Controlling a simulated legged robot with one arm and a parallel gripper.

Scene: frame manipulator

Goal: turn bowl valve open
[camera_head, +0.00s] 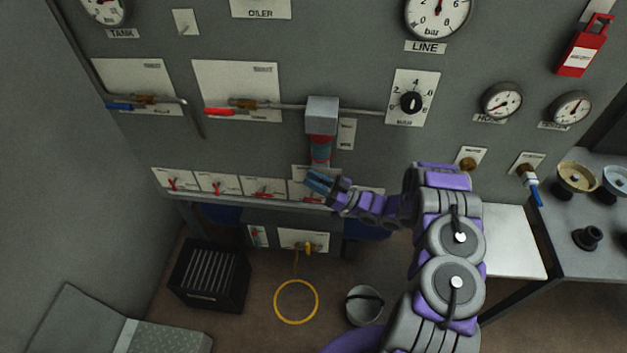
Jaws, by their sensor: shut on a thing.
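A pale plate (303,172) shows just below the bowl, partly covered by my gripper. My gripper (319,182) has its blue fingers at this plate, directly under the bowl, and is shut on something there. What it grips is hidden by the fingers; from its place it looks like the bowl valve. I cannot tell which way the valve handle points.
Several small red-handled valves (217,187) line the ledge to the left. Red (220,111) and blue (118,106) handles sit on plates above. A bucket (364,305), black crate (210,275) and yellow hose ring (296,301) are on the floor. A bench (590,240) stands right.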

